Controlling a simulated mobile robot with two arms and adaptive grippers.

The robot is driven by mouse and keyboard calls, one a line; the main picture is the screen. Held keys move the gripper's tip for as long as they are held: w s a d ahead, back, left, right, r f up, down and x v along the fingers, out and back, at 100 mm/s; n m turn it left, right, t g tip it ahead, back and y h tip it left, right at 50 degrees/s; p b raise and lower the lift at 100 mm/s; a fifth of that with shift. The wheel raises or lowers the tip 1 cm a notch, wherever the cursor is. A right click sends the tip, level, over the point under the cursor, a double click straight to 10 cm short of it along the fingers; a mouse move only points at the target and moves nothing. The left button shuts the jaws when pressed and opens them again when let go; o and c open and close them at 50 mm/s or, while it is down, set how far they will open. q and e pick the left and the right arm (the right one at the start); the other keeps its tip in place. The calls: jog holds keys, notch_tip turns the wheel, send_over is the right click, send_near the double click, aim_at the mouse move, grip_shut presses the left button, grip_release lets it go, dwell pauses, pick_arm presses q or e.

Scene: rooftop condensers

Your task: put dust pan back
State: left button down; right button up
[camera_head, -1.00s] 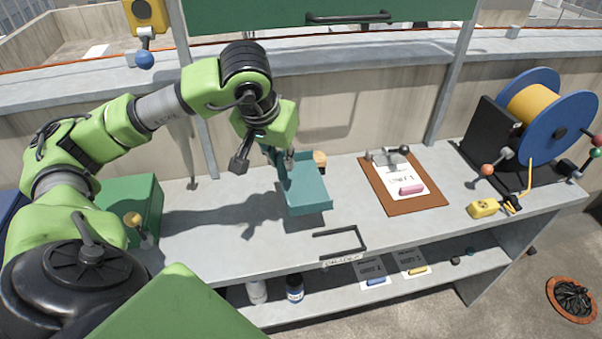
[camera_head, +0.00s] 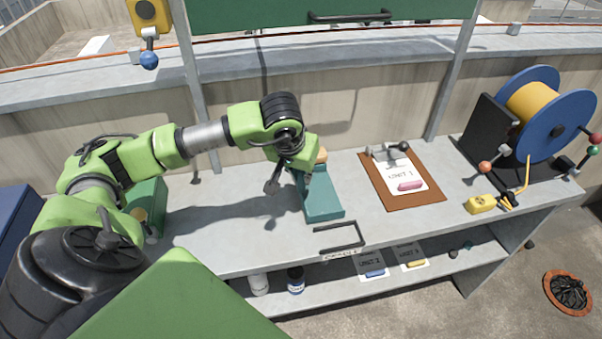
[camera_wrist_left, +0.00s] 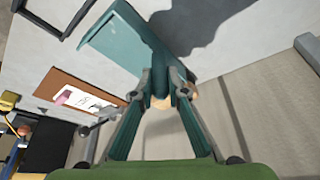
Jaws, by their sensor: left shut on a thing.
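The teal dust pan (camera_head: 323,198) is in my left gripper (camera_head: 292,176), over the middle of the grey bench. Its wide end points toward the bench's front edge. My left gripper is shut on its narrow rear end, which the fingers partly hide. In the left wrist view the pan (camera_wrist_left: 128,42) extends up and left from the fingertips (camera_wrist_left: 163,80), with a dark shadow beside it. I cannot tell whether it touches the bench. A black angular bracket outline (camera_head: 340,238) with a small label lies at the bench's front edge, just nearer than the pan. My right gripper is not in view.
A brown clipboard (camera_head: 416,200) with a pink piece lies to the right. A blue cable reel (camera_head: 548,130) and yellow box (camera_head: 481,204) stand farther right. A tan rounded thing (camera_head: 322,155) is behind the pan. Bottles and cards occupy the lower shelf.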

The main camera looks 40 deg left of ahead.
pick_arm(q)
jog(key=shift+f, duration=0.15)
jog(key=c, duration=2)
grip_release()
jog(key=shift+s+r, duration=0.1)
jog(key=shift+r, duration=0.4)
jog(key=v, duration=1.1)
jog(key=shift+s+r+b, duration=0.1)
jog(key=shift+r+b, duration=0.05)
jog(key=shift+b, duration=0.25)
